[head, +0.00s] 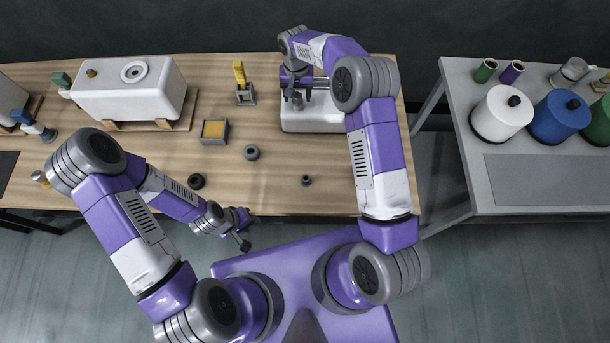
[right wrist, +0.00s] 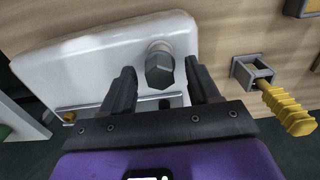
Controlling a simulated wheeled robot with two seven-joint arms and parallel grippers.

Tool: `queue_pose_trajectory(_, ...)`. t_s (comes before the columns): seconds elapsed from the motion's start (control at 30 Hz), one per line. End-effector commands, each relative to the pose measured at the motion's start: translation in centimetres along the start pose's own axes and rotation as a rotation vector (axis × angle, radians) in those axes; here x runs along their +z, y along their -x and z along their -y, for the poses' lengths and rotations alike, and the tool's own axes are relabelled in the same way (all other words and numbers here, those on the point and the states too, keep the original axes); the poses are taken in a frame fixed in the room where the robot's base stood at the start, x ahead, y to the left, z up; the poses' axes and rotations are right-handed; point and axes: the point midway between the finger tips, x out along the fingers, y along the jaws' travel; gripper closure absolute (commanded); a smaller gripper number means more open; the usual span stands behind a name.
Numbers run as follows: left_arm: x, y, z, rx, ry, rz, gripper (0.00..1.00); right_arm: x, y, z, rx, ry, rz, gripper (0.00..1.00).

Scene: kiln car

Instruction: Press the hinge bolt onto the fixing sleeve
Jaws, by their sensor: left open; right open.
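A white ceramic block (head: 315,119) lies at the back right of the wooden bench; it also shows in the right wrist view (right wrist: 95,62). A dark grey hex-headed piece (right wrist: 160,70), apparently the hinge bolt, stands at its edge, with a paler round part behind it. I cannot tell whether that part is the fixing sleeve or how the two are joined. My right gripper (right wrist: 163,88) is open, its fingers on either side of the hex piece, apparently not touching it. In the head view the right gripper (head: 298,96) is over the block. My left gripper (head: 242,232) is open, off the bench's front edge.
A yellow-handled tool (head: 239,72) stands in a grey holder left of the block. A grey box (head: 215,140), small dark parts (head: 252,152) and a white tank (head: 130,97) are on the bench. A grey table (head: 550,180) with spools stands right, across a gap.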

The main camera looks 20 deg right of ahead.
Motion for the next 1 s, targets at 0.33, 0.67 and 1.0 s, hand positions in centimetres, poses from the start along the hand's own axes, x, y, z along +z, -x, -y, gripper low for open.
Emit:
queue_pose_trajectory(0.33,0.0,0.7,-0.2,0.0,0.0,0.0,0.57,0.0,1.2,0.0,-0.001,0.0,-0.001,0.39)
queue_pose_trajectory(0.67,0.1,1.4,-0.5,0.0,0.0,0.0,0.57,0.0,2.5,0.0,0.0,0.0,-0.001,0.39)
queue_pose_trajectory(1.0,0.1,2.1,-0.8,0.0,0.0,0.0,0.57,0.0,3.9,0.0,0.0,0.0,0.0,0.39)
